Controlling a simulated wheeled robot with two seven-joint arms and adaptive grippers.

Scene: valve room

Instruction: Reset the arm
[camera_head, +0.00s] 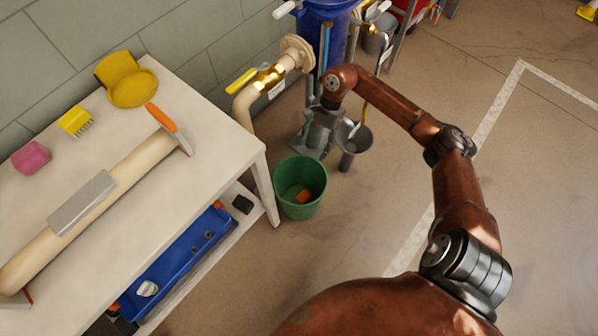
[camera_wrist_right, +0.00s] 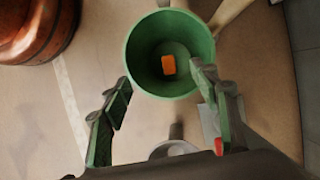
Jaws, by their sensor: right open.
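My right arm reaches from the lower right towards the pipework in the head view. Its gripper (camera_head: 314,140) hangs pointing down just behind the green bucket (camera_head: 301,190). In the right wrist view the two fingers of this gripper (camera_wrist_right: 161,80) stand wide apart with nothing between their pads. The green bucket (camera_wrist_right: 169,54) shows beyond the fingertips, with an orange object (camera_wrist_right: 168,65) lying inside it. The same orange object (camera_head: 302,196) shows in the head view. My left gripper is in neither view.
A white table (camera_head: 215,140) at left holds a beige pipe (camera_head: 130,170), an orange-handled tool (camera_head: 165,122), yellow items and a pink block (camera_head: 31,157). A blue tray (camera_head: 185,255) lies on its lower shelf. A yellow-handled valve (camera_head: 268,76) is on the wall pipe. Floor at right is open.

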